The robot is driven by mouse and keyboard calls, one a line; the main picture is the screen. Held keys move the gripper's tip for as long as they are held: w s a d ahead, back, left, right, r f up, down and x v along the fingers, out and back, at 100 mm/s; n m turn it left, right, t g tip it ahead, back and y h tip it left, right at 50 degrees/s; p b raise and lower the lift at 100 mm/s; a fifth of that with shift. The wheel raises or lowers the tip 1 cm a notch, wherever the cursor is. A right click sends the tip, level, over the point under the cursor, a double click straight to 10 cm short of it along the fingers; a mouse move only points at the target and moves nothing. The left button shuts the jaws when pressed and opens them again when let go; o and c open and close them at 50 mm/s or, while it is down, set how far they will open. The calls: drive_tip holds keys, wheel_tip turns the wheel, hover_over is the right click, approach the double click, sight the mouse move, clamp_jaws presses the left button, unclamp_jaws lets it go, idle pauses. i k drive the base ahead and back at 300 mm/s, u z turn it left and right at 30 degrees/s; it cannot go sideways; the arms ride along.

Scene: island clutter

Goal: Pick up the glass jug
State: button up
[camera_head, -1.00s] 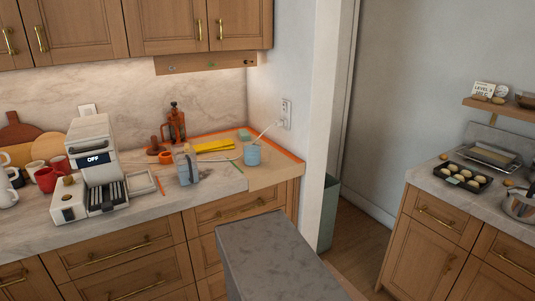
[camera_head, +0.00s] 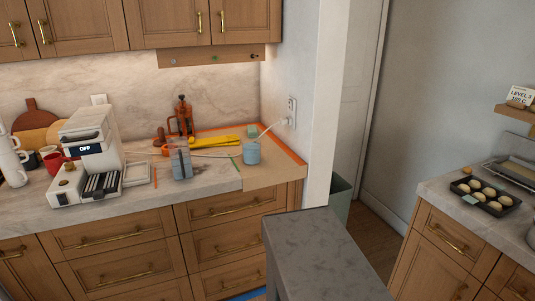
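No thing is clearly a glass jug in this view. A white jug-shaped vessel (camera_head: 13,165) stands at the far left edge, partly cut off. My gripper is not in view, and nothing visible is held.
The coffee machine (camera_head: 92,160) and a red mug (camera_head: 54,163) stand left. A blue pot (camera_head: 252,154), yellow item (camera_head: 214,140) and orange tool (camera_head: 184,117) stand right. A grey worktop (camera_head: 320,248) juts up in front. A muffin tray (camera_head: 486,194) lies on the right counter.

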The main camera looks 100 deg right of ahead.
sight(252, 146)
drive_tip(key=u, duration=0.55)
drive_tip(key=k, duration=0.15)
drive_tip(key=z, duration=2.65)
drive_tip(key=i, duration=0.5)
drive_tip(key=z, duration=0.05)
drive_tip(key=k, duration=0.6)
